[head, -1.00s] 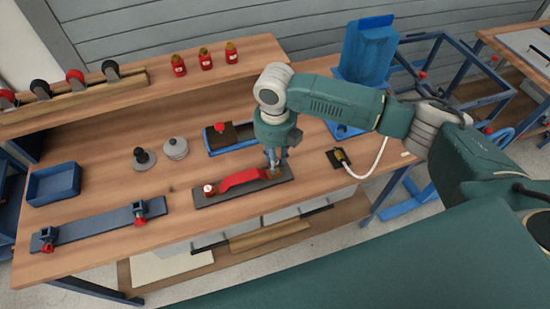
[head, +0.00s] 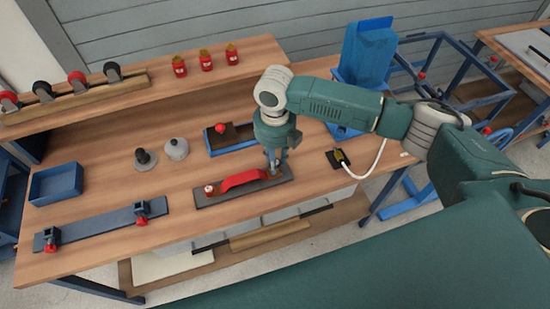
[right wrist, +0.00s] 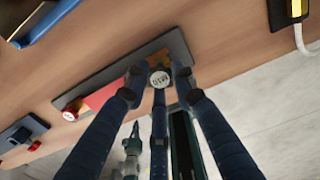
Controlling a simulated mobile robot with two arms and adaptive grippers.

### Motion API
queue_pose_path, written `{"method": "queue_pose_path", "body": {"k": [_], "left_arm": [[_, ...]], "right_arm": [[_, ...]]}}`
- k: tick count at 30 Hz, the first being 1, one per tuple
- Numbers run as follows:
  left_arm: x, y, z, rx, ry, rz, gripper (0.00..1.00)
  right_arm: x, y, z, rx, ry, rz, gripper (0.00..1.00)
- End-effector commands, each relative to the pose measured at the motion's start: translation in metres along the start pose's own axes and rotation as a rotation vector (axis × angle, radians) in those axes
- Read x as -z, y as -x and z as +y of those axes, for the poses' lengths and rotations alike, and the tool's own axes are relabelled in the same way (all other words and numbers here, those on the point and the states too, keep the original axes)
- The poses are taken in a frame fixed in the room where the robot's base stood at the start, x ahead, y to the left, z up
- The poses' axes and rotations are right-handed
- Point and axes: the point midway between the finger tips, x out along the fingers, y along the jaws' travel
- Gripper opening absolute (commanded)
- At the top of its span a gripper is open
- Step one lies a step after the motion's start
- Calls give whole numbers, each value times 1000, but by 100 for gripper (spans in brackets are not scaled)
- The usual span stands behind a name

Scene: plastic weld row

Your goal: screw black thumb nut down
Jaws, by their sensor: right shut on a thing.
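A dark flat plate (head: 215,198) lies near the front edge of the wooden bench and carries a red curved part (head: 243,179). A red knob with a white top (head: 209,189) sits at the plate's left end; it also shows in the right wrist view (right wrist: 69,116). My right gripper (head: 273,171) points down over the plate's right end. In the right wrist view, my right gripper (right wrist: 160,80) is closed around the thumb nut (right wrist: 160,79), which shows a pale round top with dark marking. Its sides are hidden by the fingers. My left gripper is out of view.
Behind the plate is a blue tray (head: 243,147) with a dark block and red knob. A black fixture with a white cable (head: 340,158) lies to the right. A blue bin (head: 56,183) and long clamp bar (head: 90,227) lie left. Red bottles (head: 205,60) stand on the shelf.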

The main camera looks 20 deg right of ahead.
Motion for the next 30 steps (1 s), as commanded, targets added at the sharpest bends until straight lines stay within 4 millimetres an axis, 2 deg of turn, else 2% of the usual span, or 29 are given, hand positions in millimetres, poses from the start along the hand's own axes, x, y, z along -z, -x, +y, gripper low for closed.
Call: {"method": "queue_pose_path", "body": {"k": [17, 30], "left_arm": [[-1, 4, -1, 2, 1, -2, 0], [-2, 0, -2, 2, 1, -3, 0]], "right_arm": [[0, 0, 0, 0, 0, 0, 10], [0, -13, 0, 0, 0, 0, 10]]}}
